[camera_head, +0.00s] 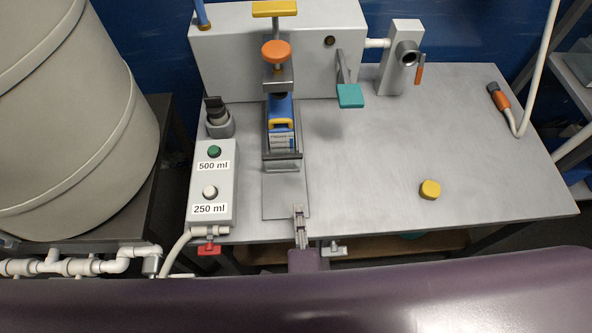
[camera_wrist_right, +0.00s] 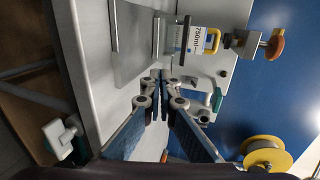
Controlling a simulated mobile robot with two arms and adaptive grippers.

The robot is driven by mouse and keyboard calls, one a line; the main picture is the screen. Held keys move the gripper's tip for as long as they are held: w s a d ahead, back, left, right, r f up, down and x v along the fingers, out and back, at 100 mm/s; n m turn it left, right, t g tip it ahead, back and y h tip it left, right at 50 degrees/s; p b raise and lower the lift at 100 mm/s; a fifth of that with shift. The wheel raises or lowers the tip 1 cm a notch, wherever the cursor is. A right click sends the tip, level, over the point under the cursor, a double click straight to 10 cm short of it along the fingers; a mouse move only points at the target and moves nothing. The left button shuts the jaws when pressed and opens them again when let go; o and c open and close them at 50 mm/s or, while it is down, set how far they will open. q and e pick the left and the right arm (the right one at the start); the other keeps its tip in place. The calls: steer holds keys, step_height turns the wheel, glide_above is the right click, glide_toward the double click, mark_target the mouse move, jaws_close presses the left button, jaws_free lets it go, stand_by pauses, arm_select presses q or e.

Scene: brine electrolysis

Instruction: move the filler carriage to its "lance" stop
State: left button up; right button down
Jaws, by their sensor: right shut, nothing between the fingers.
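The filler carriage appears to be the grey frame (camera_head: 283,164) around a blue bottle with a yellow handle (camera_head: 281,125). It stands on a grey plate (camera_head: 286,201), below an orange knob (camera_head: 276,52). In the right wrist view the bottle's label (camera_wrist_right: 196,37) reads about 750 ml. My right gripper (camera_head: 299,212) is shut and empty at the front end of the plate, apart from the frame. Its closed fingertips (camera_wrist_right: 160,76) show in the wrist view. No "lance" marking is legible. My left gripper is not in view.
A button box (camera_head: 228,185) marked 500 ml and 250 ml stands left of the plate. A teal paddle (camera_head: 350,95) hangs from the white housing (camera_head: 320,20). A yellow cap (camera_head: 430,189) and an orange-tipped hose (camera_head: 498,96) lie right. The bench between is clear.

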mark_target(295, 166)
steer(key=x, duration=0.4)
steer(key=p+x, duration=0.1)
steer(key=x, duration=0.3)
steer(key=r+x, duration=0.1)
steer(key=x, duration=0.3)
steer(key=shift+w+p, duration=0.2)
steer(key=shift+p, duration=0.2)
